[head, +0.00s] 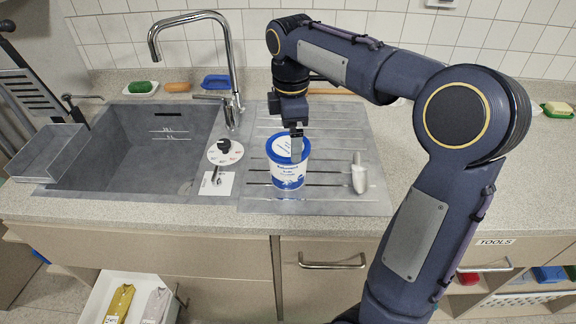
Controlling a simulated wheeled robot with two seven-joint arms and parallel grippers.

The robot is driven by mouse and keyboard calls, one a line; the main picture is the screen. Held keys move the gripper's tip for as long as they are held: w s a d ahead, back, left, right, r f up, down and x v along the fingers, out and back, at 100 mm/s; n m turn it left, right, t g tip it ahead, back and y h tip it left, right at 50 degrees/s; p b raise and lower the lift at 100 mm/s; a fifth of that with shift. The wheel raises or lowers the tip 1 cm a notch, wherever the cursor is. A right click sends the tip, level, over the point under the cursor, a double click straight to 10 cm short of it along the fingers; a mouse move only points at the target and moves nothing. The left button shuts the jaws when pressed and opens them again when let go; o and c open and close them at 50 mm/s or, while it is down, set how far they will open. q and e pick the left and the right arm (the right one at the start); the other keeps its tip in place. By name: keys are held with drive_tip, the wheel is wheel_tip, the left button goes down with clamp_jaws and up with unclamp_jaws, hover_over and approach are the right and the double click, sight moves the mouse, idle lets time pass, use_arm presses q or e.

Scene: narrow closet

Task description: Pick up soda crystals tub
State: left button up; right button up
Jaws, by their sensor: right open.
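The soda crystals tub (288,177) is a white tub with a blue lid and blue print. It stands upright on the grey ribbed drainboard, right of the sink. My right gripper (296,153) points down at the tub's lid from the back right, with its fingers at the rim. The gripper is open. Part of the lid's far edge is hidden behind the fingers, and I cannot tell whether they touch the tub. My left gripper is not in view.
A white scoop (359,174) lies on the drainboard right of the tub. The sink (150,150), a tall tap (232,70) and a round dial (225,151) are to the left. Soap and sponges in dishes line the back. An open drawer (128,297) holds folded clothes below.

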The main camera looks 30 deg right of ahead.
sight(289, 145)
drive_tip(key=shift+a+f, duration=0.15)
drive_tip(key=shift+f, duration=1.8)
drive_tip(key=c, duration=1.3)
